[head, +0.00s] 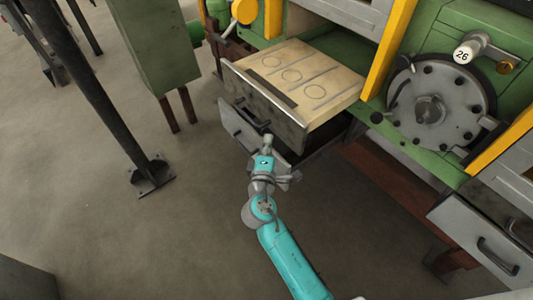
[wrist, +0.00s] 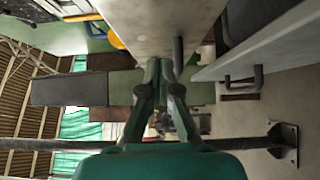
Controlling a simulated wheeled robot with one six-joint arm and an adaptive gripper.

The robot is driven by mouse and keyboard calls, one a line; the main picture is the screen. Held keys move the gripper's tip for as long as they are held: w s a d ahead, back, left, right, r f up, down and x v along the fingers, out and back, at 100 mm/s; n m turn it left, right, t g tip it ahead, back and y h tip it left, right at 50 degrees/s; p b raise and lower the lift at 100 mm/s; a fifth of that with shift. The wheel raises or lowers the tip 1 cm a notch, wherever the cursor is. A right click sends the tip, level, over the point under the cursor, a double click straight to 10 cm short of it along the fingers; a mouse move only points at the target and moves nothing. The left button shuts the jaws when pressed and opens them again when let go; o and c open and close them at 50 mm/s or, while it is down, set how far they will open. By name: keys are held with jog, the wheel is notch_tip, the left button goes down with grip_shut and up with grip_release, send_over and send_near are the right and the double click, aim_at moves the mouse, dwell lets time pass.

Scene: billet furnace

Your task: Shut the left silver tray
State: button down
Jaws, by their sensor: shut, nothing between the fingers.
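The left silver tray cabinet has two drawers pulled out. The upper one has a grey metal front (head: 285,122) and a cream top marked with circles (head: 300,75). The lower silver tray (head: 235,125) is out beneath it, its inside dark and mostly hidden. In the wrist view the upper front (wrist: 150,22) and its handle (wrist: 179,52) lie just beyond my fingers, and the lower tray front (wrist: 265,48) with its handle (wrist: 243,80) is to the right. My gripper (head: 268,138) is shut and empty, in front of the drawer fronts; contact is unclear. It also shows in the wrist view (wrist: 165,65).
Another silver drawer (head: 475,240) with a dark handle is at the right. A round bolted flange (head: 430,108) sits on the green machine. A dark post (head: 100,100) stands at left, beside a green box on legs (head: 155,45). The floor in front is clear.

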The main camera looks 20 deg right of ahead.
aim_at(280, 123)
jog(key=w+d, duration=0.1)
jog(key=d, duration=0.1)
jog(key=w+d, duration=0.1)
jog(key=shift+w+d, duration=0.2)
jog(key=shift+d, duration=0.2)
jog(key=shift+w+d, duration=0.1)
jog(key=shift+d, duration=0.25)
jog(key=shift+d, duration=0.1)
